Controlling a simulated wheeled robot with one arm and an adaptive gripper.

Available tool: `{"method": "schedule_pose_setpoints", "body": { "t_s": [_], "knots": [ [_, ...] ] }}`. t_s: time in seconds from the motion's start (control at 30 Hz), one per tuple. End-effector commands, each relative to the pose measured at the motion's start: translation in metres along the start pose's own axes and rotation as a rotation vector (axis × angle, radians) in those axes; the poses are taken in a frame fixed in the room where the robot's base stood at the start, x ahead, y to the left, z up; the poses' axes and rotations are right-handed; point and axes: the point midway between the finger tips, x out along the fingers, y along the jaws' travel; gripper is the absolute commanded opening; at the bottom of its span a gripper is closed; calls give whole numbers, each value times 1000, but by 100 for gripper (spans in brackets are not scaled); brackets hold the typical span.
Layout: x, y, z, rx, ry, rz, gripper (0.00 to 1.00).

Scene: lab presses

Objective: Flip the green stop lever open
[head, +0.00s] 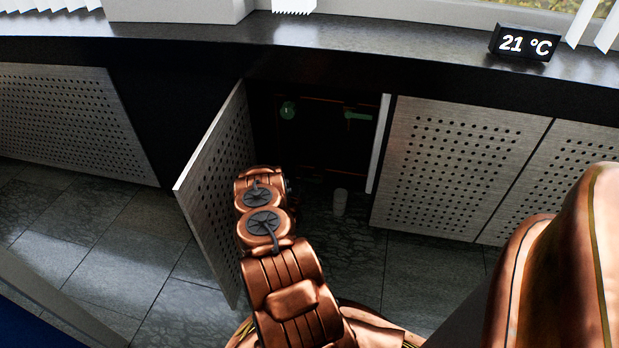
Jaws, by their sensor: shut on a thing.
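Inside the dark open cabinet under the counter are two small green parts. One is a horizontal green lever (357,115) on the right, and the other is a rounded green part (287,110) on the left. Copper-coloured pipes run faintly behind them. My arm reaches to the cabinet's opening, with its wrist end in front of and below the green parts. My gripper's fingers do not show; they are hidden beyond the wrist. I cannot see any contact with the lever.
A perforated door (215,180) stands open close along the left of my arm. A pale door edge (378,145) bounds the opening on the right. A small white cylinder (340,202) stands low in the opening. The dark counter (400,62) overhangs the cabinet. The tiled floor at left is clear.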

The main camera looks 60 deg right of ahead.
Motion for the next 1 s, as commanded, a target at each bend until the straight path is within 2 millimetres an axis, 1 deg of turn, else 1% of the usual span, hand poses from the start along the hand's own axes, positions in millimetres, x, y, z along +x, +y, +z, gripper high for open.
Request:
{"method": "schedule_pose_setpoints", "body": {
  "t_s": [0.23,0.27,0.5,0.83,1.0],
  "knots": [
    [0,0,0,-3,-1,0,0],
    [0,0,0,-3,-1,0,16],
    [0,0,0,-2,0,0,41],
    [-1,0,0,-2,0,0,42],
    [-11,1,0,-3,-1,1,42]
  ]
}}
